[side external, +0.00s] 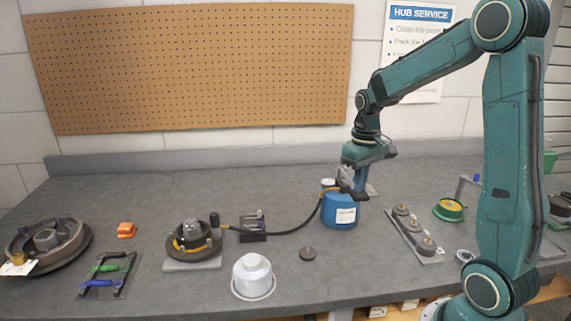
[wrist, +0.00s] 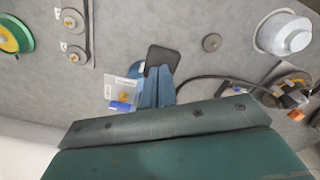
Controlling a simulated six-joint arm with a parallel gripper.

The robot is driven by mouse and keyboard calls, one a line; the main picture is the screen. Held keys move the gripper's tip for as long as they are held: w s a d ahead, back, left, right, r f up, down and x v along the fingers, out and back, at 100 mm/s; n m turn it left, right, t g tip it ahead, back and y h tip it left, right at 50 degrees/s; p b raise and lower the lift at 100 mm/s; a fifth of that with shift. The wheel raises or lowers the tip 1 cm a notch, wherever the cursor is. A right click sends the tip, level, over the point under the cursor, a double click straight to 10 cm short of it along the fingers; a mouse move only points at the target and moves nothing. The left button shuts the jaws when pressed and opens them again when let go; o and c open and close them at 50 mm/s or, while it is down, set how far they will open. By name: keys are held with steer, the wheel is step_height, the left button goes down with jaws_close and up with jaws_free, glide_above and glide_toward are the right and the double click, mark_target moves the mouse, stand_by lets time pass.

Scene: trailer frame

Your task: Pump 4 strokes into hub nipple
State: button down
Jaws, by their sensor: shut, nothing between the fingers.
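The blue grease pump (side external: 341,211) with a white label stands upright at the middle right of the bench. Its label and parts of its blue body show in the wrist view (wrist: 122,91). My gripper (side external: 347,183) is shut and empty at the pump's top, close to its head; I cannot tell whether it touches. In the wrist view my gripper (wrist: 158,88) covers part of the pump. A black hose (side external: 289,232) runs left from the pump to the hub (side external: 192,237) on a grey plate. The hose's end reaches the hub's right side; the nipple itself is too small to make out.
A silver cap (side external: 253,275) and a small dark disc (side external: 308,254) lie between hub and pump. A tray of weights (side external: 414,236) and a green-yellow ring (side external: 448,209) are at right. A brake drum (side external: 48,245), an orange block (side external: 126,230) and a tool tray (side external: 106,274) are at left.

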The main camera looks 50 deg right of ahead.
steer(key=shift+f, duration=1.2)
steer(key=shift+r, duration=0.15)
step_height(320, 180, up, 12)
steer(key=shift+w+d+f, duration=0.25)
steer(key=shift+w+d, duration=0.05)
stand_by(1.2)
stand_by(0.5)
steer(key=s+a+n+t, duration=0.3)
steer(key=s+a+t, duration=0.2)
steer(key=s+a, duration=0.9)
steer(key=a, duration=0.4)
steer(key=shift+s+a+r+t, duration=0.2)
steer(key=shift+s+a+t, duration=0.05)
steer(key=shift+s+t, duration=0.1)
